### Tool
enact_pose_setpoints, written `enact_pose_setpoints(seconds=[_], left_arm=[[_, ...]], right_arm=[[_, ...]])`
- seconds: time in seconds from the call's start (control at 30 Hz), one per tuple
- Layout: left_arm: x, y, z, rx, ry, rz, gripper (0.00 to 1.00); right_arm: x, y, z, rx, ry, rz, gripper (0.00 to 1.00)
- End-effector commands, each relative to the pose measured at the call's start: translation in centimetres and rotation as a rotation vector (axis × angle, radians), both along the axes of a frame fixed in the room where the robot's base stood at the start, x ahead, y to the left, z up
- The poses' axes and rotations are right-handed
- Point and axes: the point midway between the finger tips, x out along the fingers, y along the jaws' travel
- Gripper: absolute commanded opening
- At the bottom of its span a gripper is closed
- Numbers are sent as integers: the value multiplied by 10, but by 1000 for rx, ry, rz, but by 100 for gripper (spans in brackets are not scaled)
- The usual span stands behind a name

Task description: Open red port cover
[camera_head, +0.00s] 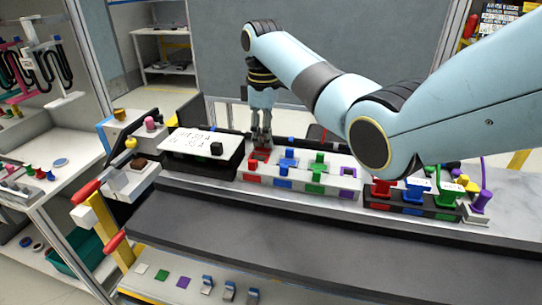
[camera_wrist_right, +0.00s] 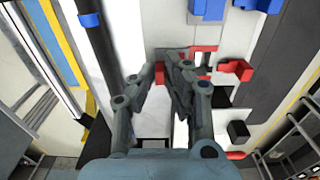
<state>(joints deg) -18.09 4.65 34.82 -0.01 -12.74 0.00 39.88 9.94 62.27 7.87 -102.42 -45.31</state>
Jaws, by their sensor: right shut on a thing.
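My right gripper (camera_head: 262,142) reaches down onto the red port (camera_head: 259,157) at the left end of the white port module (camera_head: 330,172). In the right wrist view its fingers (camera_wrist_right: 168,75) are close together at the red port cover (camera_wrist_right: 159,73), with red port edges (camera_wrist_right: 204,49) beside them. The fingers partly hide the cover, so how far it is tilted cannot be told. Blue (camera_head: 287,160) and green (camera_head: 318,165) ports follow to the right, then a purple one (camera_head: 347,173). My left gripper is not in view.
A white-topped box with writing (camera_head: 203,142) stands close left of the port module. A black block with red, blue and green plugs (camera_head: 412,197) stands to the right. The dark grey strip (camera_head: 250,235) in front is clear.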

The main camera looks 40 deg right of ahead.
Motion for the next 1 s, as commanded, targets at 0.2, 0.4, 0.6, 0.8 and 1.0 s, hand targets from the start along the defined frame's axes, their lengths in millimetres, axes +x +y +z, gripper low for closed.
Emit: enact_pose_setpoints(seconds=[0.2,0.4,0.6,0.8,1.0], left_arm=[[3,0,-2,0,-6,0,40],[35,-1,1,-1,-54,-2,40],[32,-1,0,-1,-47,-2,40],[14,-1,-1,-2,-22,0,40],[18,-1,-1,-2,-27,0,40]], right_arm=[[4,-2,2,-1,1,0,0],[4,-2,2,-1,2,0,18],[4,-2,2,-1,2,-1,33],[4,-3,4,-1,0,-1,33],[5,-3,33,-2,-4,-1,33]])
